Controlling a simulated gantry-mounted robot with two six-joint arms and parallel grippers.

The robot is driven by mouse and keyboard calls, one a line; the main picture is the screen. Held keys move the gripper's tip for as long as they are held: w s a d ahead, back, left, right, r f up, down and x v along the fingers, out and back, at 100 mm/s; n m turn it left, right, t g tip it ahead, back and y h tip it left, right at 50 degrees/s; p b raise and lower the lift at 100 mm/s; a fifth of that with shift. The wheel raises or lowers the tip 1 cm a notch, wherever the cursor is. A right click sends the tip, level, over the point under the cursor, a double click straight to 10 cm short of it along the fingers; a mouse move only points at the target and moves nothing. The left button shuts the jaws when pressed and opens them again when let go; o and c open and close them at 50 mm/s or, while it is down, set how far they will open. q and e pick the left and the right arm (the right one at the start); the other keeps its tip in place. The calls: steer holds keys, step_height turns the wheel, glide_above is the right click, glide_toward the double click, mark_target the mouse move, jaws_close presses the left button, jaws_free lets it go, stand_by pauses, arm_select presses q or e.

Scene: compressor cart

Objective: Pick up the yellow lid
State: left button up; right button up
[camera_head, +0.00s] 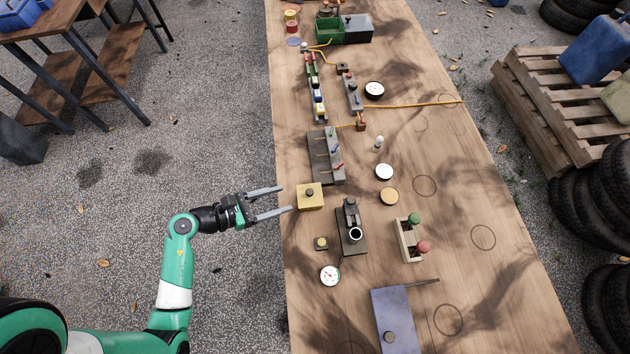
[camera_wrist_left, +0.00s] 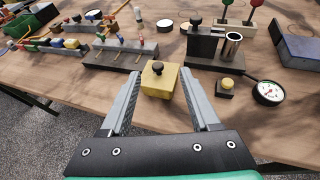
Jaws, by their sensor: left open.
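The yellow lid (camera_head: 310,203), a square yellow block with a dark round knob on top, sits near the left edge of the wooden table (camera_head: 455,260). In the left wrist view the yellow lid (camera_wrist_left: 159,80) shows ahead, between and just beyond the fingertips. My left gripper (camera_head: 287,198) is open and empty, its two long grey fingers pointing at the lid from the left. The fingers (camera_wrist_left: 170,82) also show in the left wrist view. Whether they overlap the lid's sides I cannot tell. My right gripper is not in view.
Close to the lid are a grey rack with small levers (camera_head: 326,157), a dark stand with a metal cylinder (camera_head: 351,228), a small block with a yellow button (camera_head: 321,243) and a gauge (camera_head: 330,275). A blue box (camera_head: 395,318) lies nearer.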

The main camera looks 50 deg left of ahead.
mark_target(307, 193)
arm_select(q)
steer(key=shift+n+y, duration=0.3)
steer(key=shift+n, duration=0.1)
steer(key=w+f+b, duration=0.1)
steer(key=w+f, duration=0.1)
steer(key=w+d+f+b, duration=0.1)
steer(key=f, duration=0.1)
steer(key=shift+w+d+f, duration=0.1)
steer(key=shift+w+f, duration=0.2)
steer(key=shift+w, duration=0.05)
steer(key=shift+w+f, duration=0.1)
steer(key=shift+w, duration=0.4)
steer(key=b+x, duration=0.2)
steer(key=x, duration=0.3)
steer(key=shift+w, duration=0.15)
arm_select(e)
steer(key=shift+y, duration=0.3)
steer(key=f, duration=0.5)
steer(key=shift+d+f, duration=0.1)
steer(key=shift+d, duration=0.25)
arm_select(q)
jaws_close()
